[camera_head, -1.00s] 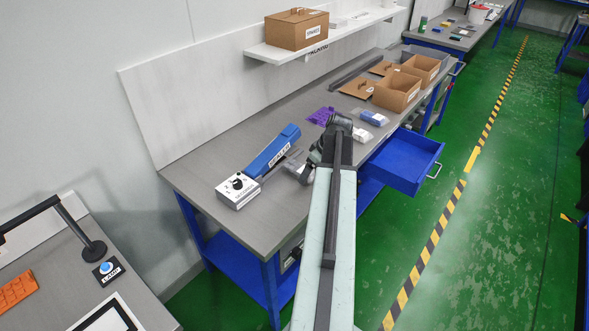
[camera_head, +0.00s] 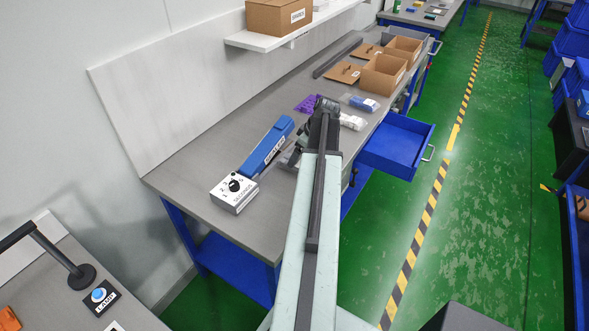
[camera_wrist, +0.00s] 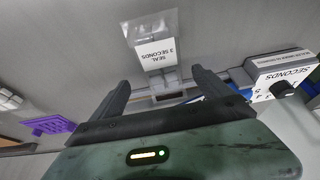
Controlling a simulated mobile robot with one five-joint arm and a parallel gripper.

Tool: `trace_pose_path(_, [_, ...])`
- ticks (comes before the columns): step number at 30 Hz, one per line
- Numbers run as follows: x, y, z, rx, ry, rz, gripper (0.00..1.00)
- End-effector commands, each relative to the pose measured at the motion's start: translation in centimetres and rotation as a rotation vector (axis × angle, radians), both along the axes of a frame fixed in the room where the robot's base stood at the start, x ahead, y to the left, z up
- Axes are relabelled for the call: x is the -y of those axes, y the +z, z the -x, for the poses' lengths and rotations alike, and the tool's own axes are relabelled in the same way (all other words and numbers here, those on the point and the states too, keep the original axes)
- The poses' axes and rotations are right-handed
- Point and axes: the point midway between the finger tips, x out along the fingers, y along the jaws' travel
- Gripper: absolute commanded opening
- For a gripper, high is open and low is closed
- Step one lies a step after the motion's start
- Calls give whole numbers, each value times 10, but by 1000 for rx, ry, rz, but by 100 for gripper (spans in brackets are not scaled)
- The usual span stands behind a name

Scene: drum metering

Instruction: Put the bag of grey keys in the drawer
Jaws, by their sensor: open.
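The bag of grey keys (camera_wrist: 168,83) lies on the grey bench, with a clear top and a white card reading "SEAL 3 SECONDS". In the head view it shows only partly (camera_head: 287,158), beside the blue-armed sealer and partly hidden by my arm. My gripper (camera_wrist: 160,78) is open, with its fingers on either side of the keys in the wrist picture; I cannot tell whether it touches them. In the head view my gripper (camera_head: 302,150) is mostly hidden behind my arm. The blue drawer (camera_head: 398,142) is pulled out from the bench front, to the right of my arm, and looks empty.
The sealer (camera_head: 236,190) with its dial stands left of my gripper. A purple piece (camera_head: 308,103), white keys (camera_head: 351,121) and a bag of blue keys (camera_head: 361,102) lie farther back. Cardboard boxes (camera_head: 384,78) stand beyond. The green floor beside the drawer is clear.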

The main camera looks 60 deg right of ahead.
Motion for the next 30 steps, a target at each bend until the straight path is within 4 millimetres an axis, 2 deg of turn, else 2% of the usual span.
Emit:
trace_pose_path(5, [-1,-8,-1,0,-1,0,89])
trace_pose_path(13, [-3,-51,-14,0,-1,1,89])
trace_pose_path(21, [-4,-49,-16,0,-1,0,89])
trace_pose_path(30, [-4,-49,-16,0,-2,-1,6])
